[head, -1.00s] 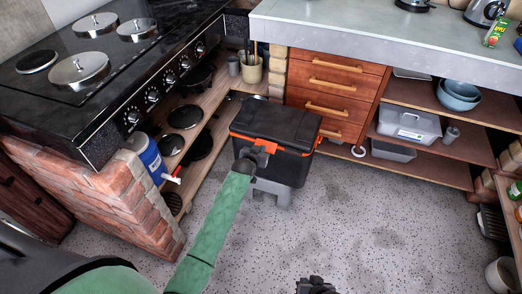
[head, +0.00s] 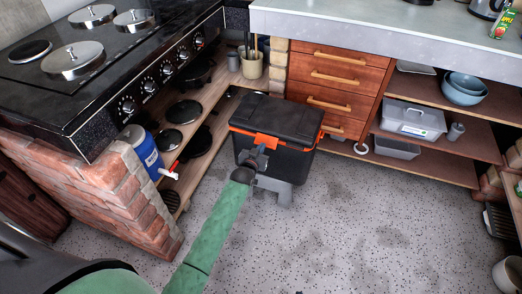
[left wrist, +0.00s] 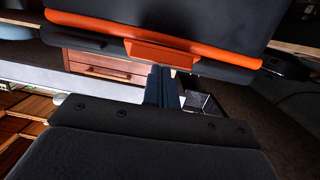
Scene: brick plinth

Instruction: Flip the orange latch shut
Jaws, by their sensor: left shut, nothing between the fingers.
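A black toolbox (head: 285,118) with an orange rim stands on a grey stepped base on the floor. Its orange latch (head: 265,140) is at the middle of the front rim, just under the lid. In the left wrist view the latch (left wrist: 162,54) is a wide orange block standing out from the rim; I cannot tell its exact angle. My left gripper (head: 260,151) is shut and empty, its fingertips just below the latch. The fingers also show in the left wrist view (left wrist: 161,75), close under the latch; I cannot tell whether they touch it. My right gripper is out of view.
A brick plinth with a black stove (head: 115,75) is on the left, with a blue-and-white jug (head: 148,155) beside it. Wooden drawers (head: 335,75) stand behind the toolbox and open shelves (head: 430,160) to the right. The speckled floor (head: 370,220) at front right is clear.

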